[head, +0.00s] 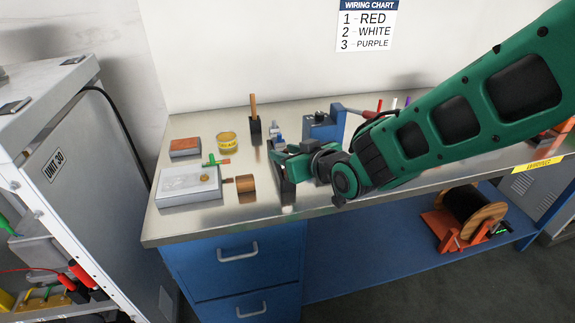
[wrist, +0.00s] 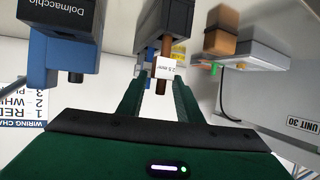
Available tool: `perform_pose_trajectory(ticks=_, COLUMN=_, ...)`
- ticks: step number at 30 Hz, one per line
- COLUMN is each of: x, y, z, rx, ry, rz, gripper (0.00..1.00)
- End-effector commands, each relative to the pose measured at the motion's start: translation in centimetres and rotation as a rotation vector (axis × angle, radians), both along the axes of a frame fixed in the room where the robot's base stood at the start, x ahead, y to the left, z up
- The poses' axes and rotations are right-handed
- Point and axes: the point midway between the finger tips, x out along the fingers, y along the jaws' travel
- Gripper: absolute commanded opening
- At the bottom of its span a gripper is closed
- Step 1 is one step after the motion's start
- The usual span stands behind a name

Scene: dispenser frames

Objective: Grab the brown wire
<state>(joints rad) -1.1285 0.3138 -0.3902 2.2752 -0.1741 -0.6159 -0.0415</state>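The brown wire (wrist: 160,87) stands out of a black block (wrist: 160,20) in the wrist view, which looks upside down. It carries a white tag (wrist: 163,68) reading 2.5 mm. My gripper (wrist: 161,92) has its two green fingers apart, one on each side of the wire. Gaps show beside the wire, though I cannot tell whether a fingertip touches the tag. In the head view my gripper (head: 287,160) is low over the front part of the bench, above a dark block (head: 287,192). There it hides the wire.
A blue device (wrist: 60,45) stands close beside the fingers; in the head view it is behind my gripper (head: 322,126).

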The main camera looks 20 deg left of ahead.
Motion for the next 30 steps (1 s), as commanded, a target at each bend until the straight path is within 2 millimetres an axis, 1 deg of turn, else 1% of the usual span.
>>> perform_pose_trajectory(ticks=1, x=0.0, y=0.0, z=0.0, rx=0.0, ry=0.0, rz=0.0, gripper=0.25)
perform_pose_trajectory(ticks=2, x=0.0, y=0.0, z=0.0, rx=0.0, ry=0.0, rz=0.0, gripper=0.18)
perform_pose_trajectory(ticks=3, x=0.0, y=0.0, z=0.0, rx=0.0, ry=0.0, rz=0.0, gripper=0.08)
perform_pose_trajectory(ticks=4, x=0.0, y=0.0, z=0.0, rx=0.0, ry=0.0, rz=0.0, gripper=0.03)
perform_pose_trajectory(ticks=16, x=0.0, y=0.0, z=0.0, rx=-0.002, ry=0.001, rz=0.0, gripper=0.02)
perform_pose_trajectory(ticks=17, x=0.0, y=0.0, z=0.0, rx=-0.001, ry=0.001, rz=0.0, gripper=0.02)
perform_pose_trajectory(ticks=18, x=0.0, y=0.0, z=0.2, rx=-0.001, ry=0.001, rz=0.0, gripper=0.0)
perform_pose_trajectory(ticks=20, x=0.0, y=0.0, z=0.5, rx=0.001, ry=0.001, rz=0.0, gripper=0.0)
perform_pose_trajectory(ticks=26, x=0.0, y=0.0, z=2.4, rx=0.004, ry=-0.002, rz=0.0, gripper=0.0)
perform_pose_trajectory(ticks=29, x=0.1, y=-0.1, z=4.0, rx=0.003, ry=-0.002, rz=-0.001, gripper=0.0)
perform_pose_trajectory(ticks=30, x=-0.2, y=0.1, z=4.6, rx=0.005, ry=-0.002, rz=0.001, gripper=0.0)
